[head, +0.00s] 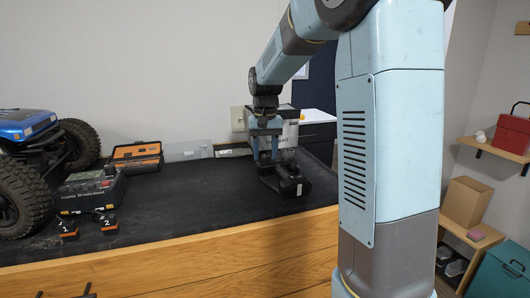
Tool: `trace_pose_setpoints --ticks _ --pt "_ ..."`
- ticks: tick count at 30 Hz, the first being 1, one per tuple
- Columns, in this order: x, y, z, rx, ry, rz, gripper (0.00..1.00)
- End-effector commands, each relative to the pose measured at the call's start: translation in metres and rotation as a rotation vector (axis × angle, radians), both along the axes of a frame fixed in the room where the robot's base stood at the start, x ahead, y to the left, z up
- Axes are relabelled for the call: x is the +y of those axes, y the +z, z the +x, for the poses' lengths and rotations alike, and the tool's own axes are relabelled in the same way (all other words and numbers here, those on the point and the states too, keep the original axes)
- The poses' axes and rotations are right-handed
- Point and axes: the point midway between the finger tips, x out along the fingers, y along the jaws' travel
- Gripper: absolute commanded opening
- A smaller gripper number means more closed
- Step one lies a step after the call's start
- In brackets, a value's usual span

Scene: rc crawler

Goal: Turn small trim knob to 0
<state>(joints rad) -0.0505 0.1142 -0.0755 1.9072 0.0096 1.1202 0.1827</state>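My gripper (265,158) points down at the right part of the dark bench mat (190,205). It is directly above or at a black rounded device (293,187), which looks like a hand-held radio controller lying on the mat. I cannot tell whether the fingers touch it. The small trim knob cannot be made out at this size; it may be hidden by the gripper. The finger gap is too small to judge.
A blue crawler (28,125) with big tyres stands at the left. Next to it are a charger (92,190) and two batteries marked 1 (68,231) and 2 (108,224). An open orange-black case (137,156) and a whitish box (289,130) are behind. The mat's middle is clear.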

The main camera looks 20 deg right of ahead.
Motion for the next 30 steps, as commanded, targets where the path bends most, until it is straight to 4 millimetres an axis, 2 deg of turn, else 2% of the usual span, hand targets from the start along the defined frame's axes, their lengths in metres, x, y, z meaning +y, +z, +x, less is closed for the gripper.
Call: trace_pose_setpoints --ticks 10,14,30 --pt "0.0 0.001 0.0 0.0 0.0 0.0 0.54" --pt "0.0 0.011 0.001 -0.002 0.001 0.0 0.54" --pt "0.0 0.109 0.001 -0.002 0.0 0.0 0.54"
